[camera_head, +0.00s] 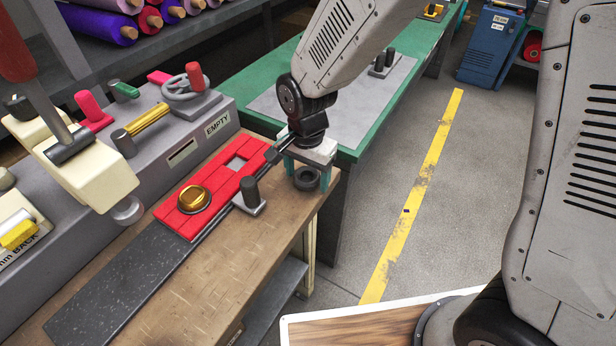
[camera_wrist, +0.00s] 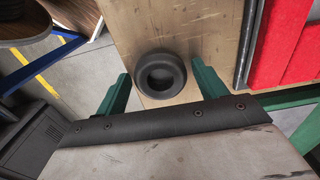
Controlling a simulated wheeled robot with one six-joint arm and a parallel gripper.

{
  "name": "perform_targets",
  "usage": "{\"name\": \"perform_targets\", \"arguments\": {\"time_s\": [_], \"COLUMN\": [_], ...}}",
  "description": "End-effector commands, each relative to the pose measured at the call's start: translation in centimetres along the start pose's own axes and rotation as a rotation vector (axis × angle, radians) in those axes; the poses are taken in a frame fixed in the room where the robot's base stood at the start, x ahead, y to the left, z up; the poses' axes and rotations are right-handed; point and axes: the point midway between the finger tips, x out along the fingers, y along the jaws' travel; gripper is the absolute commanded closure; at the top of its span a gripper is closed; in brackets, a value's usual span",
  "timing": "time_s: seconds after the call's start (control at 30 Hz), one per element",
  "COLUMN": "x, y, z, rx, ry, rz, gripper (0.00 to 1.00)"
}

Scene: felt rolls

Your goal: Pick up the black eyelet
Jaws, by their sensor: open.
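The black eyelet (camera_head: 306,179) is a thick dark ring lying on the wooden bench top near its right end. In the wrist view the black eyelet (camera_wrist: 160,75) shows from above, with its round hollow visible. My gripper (camera_head: 306,168) is over it, with green fingers. In the wrist view my gripper (camera_wrist: 163,82) is open, one finger on the left of the eyelet and one on the right, with a gap on both sides. Neither finger touches the ring there. How high the fingertips are above the bench is hard to tell.
A red slatted pad (camera_head: 205,195) with a gold eyelet (camera_head: 194,199) and a square opening lies left of my gripper. A small grey block with a dark post (camera_head: 250,195) stands close by. A green table (camera_head: 345,155) is behind. The bench front (camera_head: 190,300) is clear.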

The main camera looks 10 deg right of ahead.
Motion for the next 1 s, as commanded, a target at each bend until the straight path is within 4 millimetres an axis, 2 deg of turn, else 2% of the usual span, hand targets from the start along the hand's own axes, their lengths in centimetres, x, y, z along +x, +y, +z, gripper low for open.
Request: {"name": "perform_targets", "arguments": {"time_s": [0.07, 0.1, 0.23, 0.27, 1.0], "x": [0.0, 0.0, 0.0, 0.0, -1.7], "y": [0.0, 0.0, 0.0, 0.0, 0.0], "z": [0.0, 0.0, 0.0, 0.0, 0.0], "rx": [0.0, 0.0, 0.001, 0.001, 0.001], "ry": [0.0, 0.0, 0.0, 0.0, 0.0], "rz": [0.0, 0.0, 0.0, 0.0, -0.001], "gripper": [0.29, 0.35, 0.71, 0.75, 0.75]}}
